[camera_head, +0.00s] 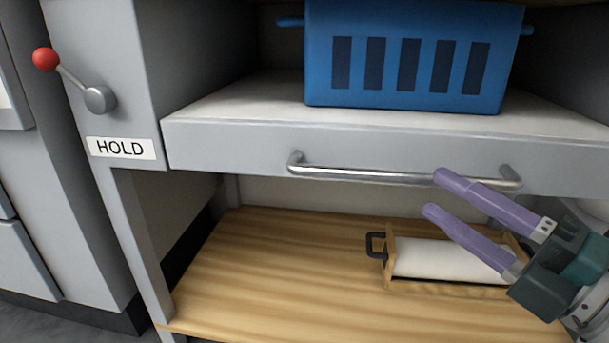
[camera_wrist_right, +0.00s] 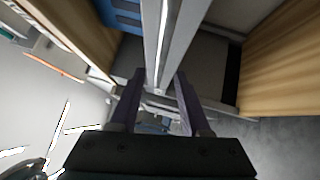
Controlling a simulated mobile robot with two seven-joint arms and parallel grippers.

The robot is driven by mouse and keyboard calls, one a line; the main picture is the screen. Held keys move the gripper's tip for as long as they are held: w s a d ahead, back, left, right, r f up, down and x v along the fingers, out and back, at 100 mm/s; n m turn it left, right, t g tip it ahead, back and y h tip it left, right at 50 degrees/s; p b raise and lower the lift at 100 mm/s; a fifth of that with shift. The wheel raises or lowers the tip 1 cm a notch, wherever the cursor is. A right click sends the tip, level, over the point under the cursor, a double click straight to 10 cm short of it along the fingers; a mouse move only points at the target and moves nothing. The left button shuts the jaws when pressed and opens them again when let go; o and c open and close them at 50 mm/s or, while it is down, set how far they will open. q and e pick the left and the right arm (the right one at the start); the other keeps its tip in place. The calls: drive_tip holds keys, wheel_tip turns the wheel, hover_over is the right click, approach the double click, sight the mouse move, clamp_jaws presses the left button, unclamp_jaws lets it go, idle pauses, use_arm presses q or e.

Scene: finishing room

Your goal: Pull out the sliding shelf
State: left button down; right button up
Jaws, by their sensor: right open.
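The sliding shelf (camera_head: 350,137) is a white board with a grey front edge, set in a grey cabinet. A silver bar handle (camera_head: 365,174) runs along its front. My right gripper (camera_head: 433,192) comes in from the right with its two purple fingers apart, tips near the right half of the handle, one finger higher and one lower. In the right wrist view, the gripper (camera_wrist_right: 158,82) is open, and the bright bar and shelf edge line up with the gap between the fingers. I cannot tell whether the fingers touch the bar. My left gripper is not in view.
A blue slotted crate (camera_head: 410,95) stands on the shelf. A lever with a red knob (camera_head: 45,59) sits on the left post above a HOLD label (camera_head: 121,148). Below, a wooden board (camera_head: 260,270) carries a wooden tray (camera_head: 440,288) with a white roll, under my right gripper.

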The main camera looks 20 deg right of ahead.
sight(416, 183)
drive_tip(key=b+x, duration=0.1)
drive_tip(key=x, duration=0.3)
drive_tip(key=shift+w+f+b, duration=0.1)
drive_tip(key=shift+w+b, duration=0.25)
drive_tip(key=shift+w, duration=0.05)
drive_tip(key=shift+w+a, duration=0.2)
drive_tip(key=shift+w, duration=0.35)
clamp_jaws()
idle(0.6)
